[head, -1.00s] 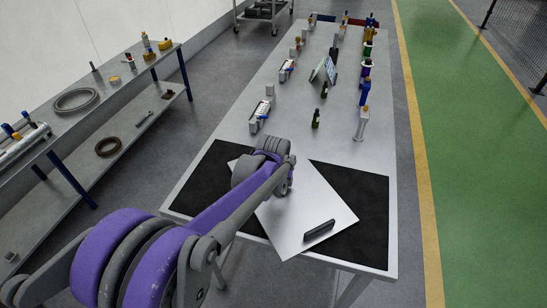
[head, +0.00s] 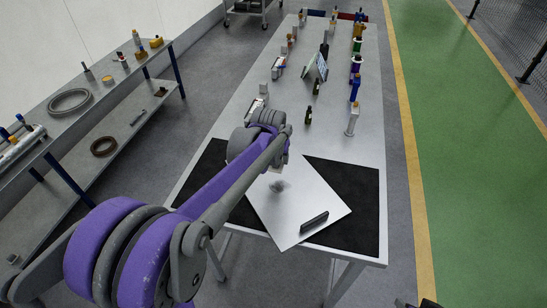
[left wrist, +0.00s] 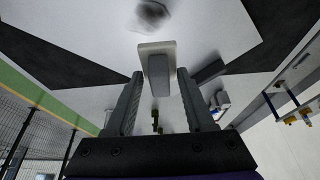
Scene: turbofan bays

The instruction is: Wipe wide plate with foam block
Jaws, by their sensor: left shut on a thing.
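The wide plate (head: 310,195) is a pale metal sheet lying turned on a black mat (head: 347,185). A dark grey smudge (head: 279,186) marks its surface; it also shows at the top of the left wrist view (left wrist: 150,14). A black bar-like handle (head: 314,222) sits near the plate's front corner. In the left wrist view my left gripper (left wrist: 160,95) is shut on the foam block (left wrist: 157,50), a pale pad with a grey grip. The block is beside the smudge; I cannot tell whether it touches the plate. My arm hides the gripper in the head view.
Several bottles and coloured fittings stand along the far table, including a small dark bottle (head: 308,116), a silver post (head: 352,119) and a tilted panel (head: 316,66). A shelf (head: 100,85) with rings stands at the left. A green walkway (head: 450,150) runs along the right.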

